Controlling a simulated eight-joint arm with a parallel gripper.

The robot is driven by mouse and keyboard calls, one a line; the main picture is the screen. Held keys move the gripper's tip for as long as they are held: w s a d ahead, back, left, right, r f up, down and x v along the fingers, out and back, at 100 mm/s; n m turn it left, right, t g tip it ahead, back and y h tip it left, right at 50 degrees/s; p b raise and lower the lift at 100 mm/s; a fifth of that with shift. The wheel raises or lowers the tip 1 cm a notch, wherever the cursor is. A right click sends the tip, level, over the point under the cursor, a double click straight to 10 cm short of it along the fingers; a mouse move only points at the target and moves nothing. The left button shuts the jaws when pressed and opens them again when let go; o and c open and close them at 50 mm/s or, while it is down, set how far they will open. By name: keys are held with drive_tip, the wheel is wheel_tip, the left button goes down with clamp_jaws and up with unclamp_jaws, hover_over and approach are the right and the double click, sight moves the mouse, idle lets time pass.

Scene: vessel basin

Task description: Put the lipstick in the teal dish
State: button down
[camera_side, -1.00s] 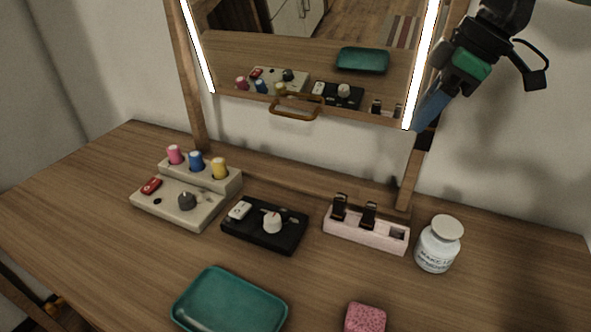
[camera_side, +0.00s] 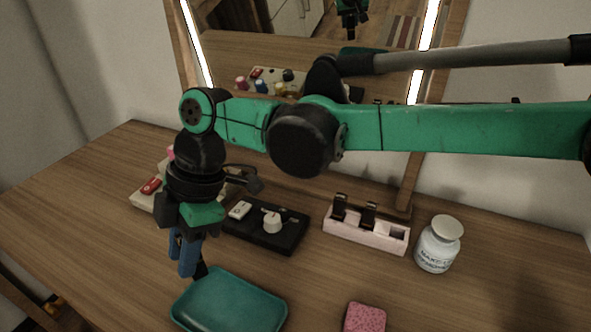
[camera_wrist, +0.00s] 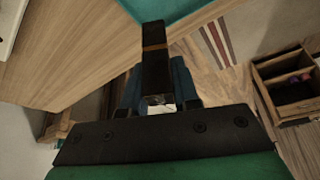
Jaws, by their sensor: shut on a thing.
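The lipstick (camera_wrist: 154,58) is a black tube with a thin gold band. My gripper (camera_wrist: 156,92) is shut on it, and it sticks out past the blue fingers in the wrist view. In the side view my gripper (camera_side: 186,258) points down with a dark end of the lipstick (camera_side: 201,271) showing at its fingertips. The teal dish (camera_side: 232,303) is a shallow rounded tray at the front of the table, and looks empty. The lipstick appears close to its back left edge in the picture; the exact height is unclear. Part of the dish (camera_wrist: 180,14) shows in the wrist view.
A pink holder (camera_side: 344,232) has two dark lipsticks and an empty right slot. A black box (camera_side: 262,236) stands behind the dish, and a beige panel (camera_side: 145,200) is partly hidden by my arm. A white jar (camera_side: 438,247) and pink sponge (camera_side: 364,318) are to the right.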

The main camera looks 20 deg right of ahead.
wheel_tip(320, 180, down, 8)
drive_tip(key=shift+r, duration=0.25)
drive_tip(key=shift+f, duration=0.15)
drive_tip(key=c, duration=0.7)
unclamp_jaws()
drive_tip(key=shift+o, duration=0.2)
